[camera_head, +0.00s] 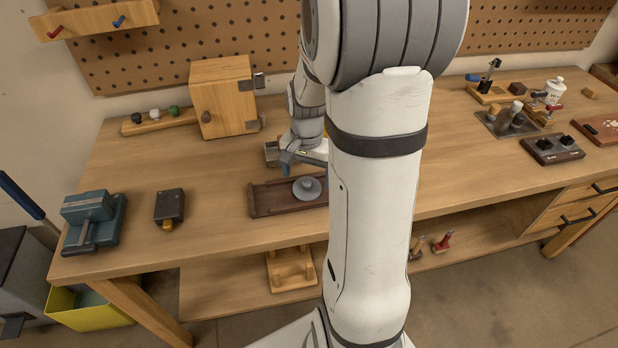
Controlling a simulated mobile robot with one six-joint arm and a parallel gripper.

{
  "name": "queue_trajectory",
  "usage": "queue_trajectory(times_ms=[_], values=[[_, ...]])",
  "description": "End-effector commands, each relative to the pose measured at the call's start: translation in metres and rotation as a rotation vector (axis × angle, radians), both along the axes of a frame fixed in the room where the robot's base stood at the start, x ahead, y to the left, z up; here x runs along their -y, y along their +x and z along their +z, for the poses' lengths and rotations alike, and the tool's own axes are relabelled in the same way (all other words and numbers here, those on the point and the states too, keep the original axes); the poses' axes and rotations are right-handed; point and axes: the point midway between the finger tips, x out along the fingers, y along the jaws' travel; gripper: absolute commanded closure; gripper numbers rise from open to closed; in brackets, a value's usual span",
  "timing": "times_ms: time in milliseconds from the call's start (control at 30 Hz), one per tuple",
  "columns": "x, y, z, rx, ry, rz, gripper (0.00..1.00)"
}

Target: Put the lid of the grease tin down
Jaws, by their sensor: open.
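A round grey-blue lid (308,187) with a raised knob lies on a dark brown wooden tray (268,201) on the workbench. I take it for the lid of the grease tin. My gripper (287,165) is open and sits just behind and to the left of the lid, apart from it as far as I can see. A small box-like thing (271,152) stands behind my gripper, partly hidden by it. My arm hides the tray's right end and the bench behind it. I cannot make out the grease tin itself.
A wooden cabinet (226,98) stands at the back left, with a rail of knobs (160,121) beside it. A blue-grey vise (92,218) and a dark box (169,207) stand at the front left. Bare bench lies between them and the tray. Several items stand at the right.

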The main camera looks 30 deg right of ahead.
Motion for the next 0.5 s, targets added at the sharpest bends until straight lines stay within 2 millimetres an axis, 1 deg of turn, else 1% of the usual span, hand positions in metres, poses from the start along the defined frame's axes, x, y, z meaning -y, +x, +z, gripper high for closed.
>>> queue_trajectory(times_ms=[33,100,300,400,500], values=[[0.0,0.001,0.013,0.006,-0.003,0.0,0.13],[0.0,0.001,0.029,0.007,-0.002,0.0,0.13],[0.0,0.0,0.07,0.004,-0.002,-0.001,0.13],[0.001,0.0,0.084,0.002,-0.001,-0.001,0.13],[0.0,0.0,0.093,0.001,0.0,-0.001,0.13]])
